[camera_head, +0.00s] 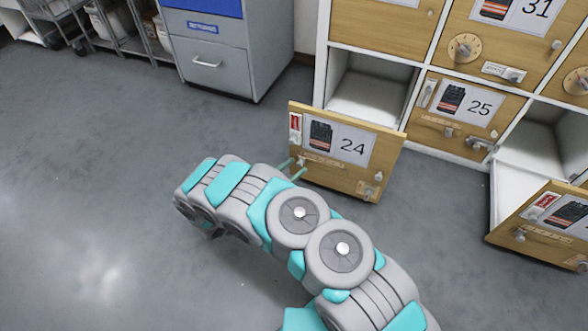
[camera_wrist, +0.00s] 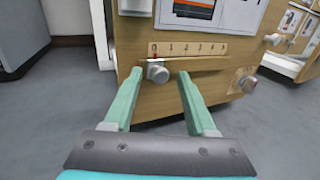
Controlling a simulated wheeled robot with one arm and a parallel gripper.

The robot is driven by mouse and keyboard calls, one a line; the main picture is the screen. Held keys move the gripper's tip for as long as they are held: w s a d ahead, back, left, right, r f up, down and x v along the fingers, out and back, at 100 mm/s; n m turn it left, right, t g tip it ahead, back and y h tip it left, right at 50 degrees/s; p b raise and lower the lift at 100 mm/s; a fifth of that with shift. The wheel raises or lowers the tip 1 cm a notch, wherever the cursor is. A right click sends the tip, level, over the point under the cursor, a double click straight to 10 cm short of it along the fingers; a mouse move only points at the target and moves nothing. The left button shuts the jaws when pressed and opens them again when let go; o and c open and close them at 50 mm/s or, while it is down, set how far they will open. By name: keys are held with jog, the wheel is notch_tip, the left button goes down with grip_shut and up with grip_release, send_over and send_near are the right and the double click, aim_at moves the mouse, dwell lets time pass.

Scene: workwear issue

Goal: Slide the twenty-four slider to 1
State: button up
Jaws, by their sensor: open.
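The door numbered 24 (camera_head: 341,158) stands swung open from its cubby, with a glove picture and a number label on it. In the wrist view, the door (camera_wrist: 225,85) carries a slider scale (camera_wrist: 188,48) marked 0 to 5. The slider's silver knob (camera_wrist: 157,72) sits at the left end, under the 0. My gripper (camera_wrist: 158,88) is open, with its two teal fingers apart. The left finger is just left of and below the knob; the right finger is well to its right. I cannot tell whether the left finger touches the knob. In the head view the knob is small beside my fingertips.
Door 25 (camera_head: 467,105) is shut; another open door (camera_head: 548,222) juts out at right. A grey cabinet (camera_head: 215,62) stands behind at left. The floor (camera_head: 90,200) at left is clear.

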jog(key=shift+w+d, duration=0.1)
grip_shut()
dwell(0.4)
dwell(1.0)
